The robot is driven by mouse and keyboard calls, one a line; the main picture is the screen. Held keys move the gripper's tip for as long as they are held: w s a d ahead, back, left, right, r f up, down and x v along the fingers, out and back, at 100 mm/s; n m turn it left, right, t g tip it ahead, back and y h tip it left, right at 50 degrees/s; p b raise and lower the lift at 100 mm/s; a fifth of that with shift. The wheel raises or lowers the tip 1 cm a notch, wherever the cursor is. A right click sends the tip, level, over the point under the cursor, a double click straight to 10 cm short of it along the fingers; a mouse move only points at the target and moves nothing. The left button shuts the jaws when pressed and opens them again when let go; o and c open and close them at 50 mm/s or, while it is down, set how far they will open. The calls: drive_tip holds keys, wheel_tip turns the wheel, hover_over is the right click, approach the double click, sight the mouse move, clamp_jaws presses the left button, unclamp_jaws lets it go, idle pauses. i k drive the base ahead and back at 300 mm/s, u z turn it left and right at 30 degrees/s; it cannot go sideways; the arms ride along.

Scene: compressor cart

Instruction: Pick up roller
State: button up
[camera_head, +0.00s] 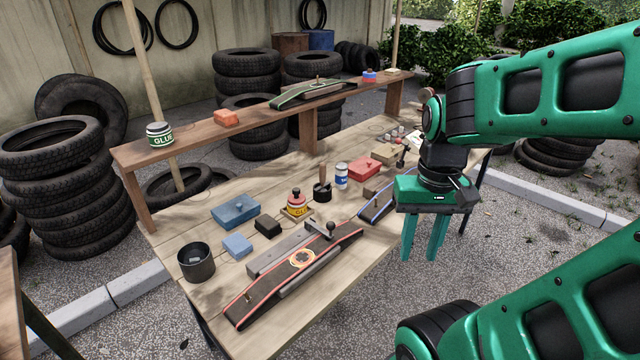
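I cannot say for sure which item is the roller. One candidate is a small black tool with an upright brown handle (322,186), standing mid-table between a red and yellow glue pot (297,203) and a white and blue can (341,176). My gripper (420,256) is green and points down at the right front edge of the wooden workbench (215,272). Its two fingers are apart with nothing seen between them. It is to the right of the dark tool and clear of it. My wrist hides part of the bench's far right end.
A blue-edged deck (377,206) lies near the gripper. A raised shelf (190,147) runs behind.

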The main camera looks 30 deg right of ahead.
sight(322, 165)
drive_tip(key=u, duration=2.35)
drive_tip(key=k, duration=1.3)
drive_tip(key=z, duration=1.8)
drive_tip(key=i, duration=0.95)
drive_tip(key=z, duration=0.05)
